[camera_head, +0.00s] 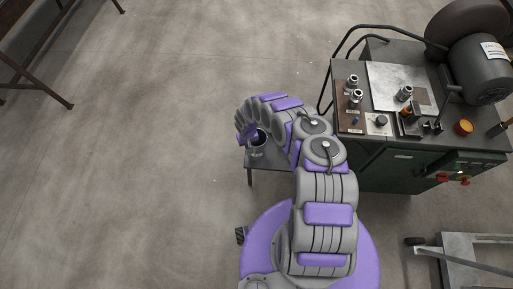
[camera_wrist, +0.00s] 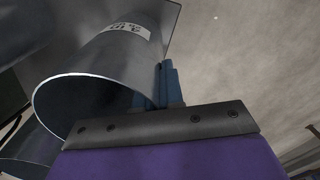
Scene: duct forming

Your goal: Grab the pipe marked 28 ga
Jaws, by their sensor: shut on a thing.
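In the wrist view a grey metal pipe (camera_wrist: 105,70) lies with its open round end towards the lower left. It has a pale label (camera_wrist: 128,30) with small dark marks, which I cannot read reliably. My gripper (camera_wrist: 167,85) has its blue fingers together at the pipe's right edge, shut on its wall. In the head view my gripper (camera_head: 248,134) is bent down over a small dark table (camera_head: 268,159), with the dark pipe opening (camera_head: 262,137) beside it. The arm hides much of the pipe there.
Another curved grey piece (camera_wrist: 32,145) shows at the wrist view's lower left. A green machine bench (camera_head: 385,165) with tools and a motor stands to the right. A metal cart (camera_head: 470,255) is at the lower right.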

